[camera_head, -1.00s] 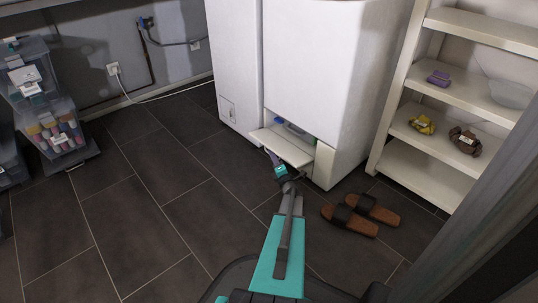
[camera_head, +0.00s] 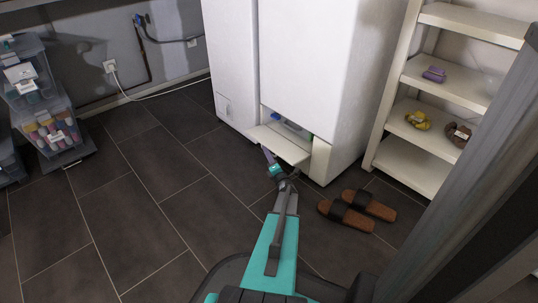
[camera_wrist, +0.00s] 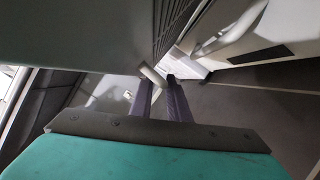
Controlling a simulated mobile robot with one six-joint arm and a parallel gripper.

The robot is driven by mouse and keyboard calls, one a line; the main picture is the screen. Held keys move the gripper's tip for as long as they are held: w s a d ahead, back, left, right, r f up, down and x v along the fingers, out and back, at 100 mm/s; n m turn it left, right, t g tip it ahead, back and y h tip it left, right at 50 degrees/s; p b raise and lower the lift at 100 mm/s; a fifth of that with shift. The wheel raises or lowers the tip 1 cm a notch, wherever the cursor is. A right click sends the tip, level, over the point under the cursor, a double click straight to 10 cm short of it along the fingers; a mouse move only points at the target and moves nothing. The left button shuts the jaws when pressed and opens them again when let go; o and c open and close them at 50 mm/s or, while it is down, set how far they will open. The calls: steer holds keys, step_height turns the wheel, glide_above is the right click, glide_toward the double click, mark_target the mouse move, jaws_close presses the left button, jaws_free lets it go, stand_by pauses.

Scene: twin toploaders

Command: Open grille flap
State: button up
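The white grille flap (camera_head: 283,145) sticks out from the lower front of the right-hand white machine (camera_head: 310,70), swung down and outward. The recess (camera_head: 288,125) behind it is exposed, with small blue and green parts inside. My gripper (camera_head: 267,153) is low, at the flap's left front edge; I cannot tell whether it touches. In the wrist view, my two purple fingers (camera_wrist: 160,85) stand apart with a narrow gap and nothing clearly between them. A short pale bar (camera_wrist: 151,74) is close to the left fingertip. A grey panel with a ribbed part (camera_wrist: 175,22) fills the top.
Brown-and-black sandals (camera_head: 357,207) lie on the floor right of my arm. A white shelf (camera_head: 410,160) stands right, and a grey post (camera_head: 455,190) is close on the right. Clear stacked boxes (camera_head: 45,115) stand far left. The dark tiled floor (camera_head: 130,215) on the left is free.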

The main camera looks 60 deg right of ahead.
steer(key=shift+s+d, duration=0.1)
steer(key=shift+s, duration=0.05)
steer(key=shift+s, duration=0.15)
steer(key=shift+s+a+f, duration=0.1)
steer(key=shift+s+a, duration=0.25)
steer(key=shift+s, duration=0.05)
steer(key=p+v, duration=0.4)
steer(key=v, duration=0.6)
steer(key=shift+a, duration=0.4)
steer(key=shift+f, duration=0.1)
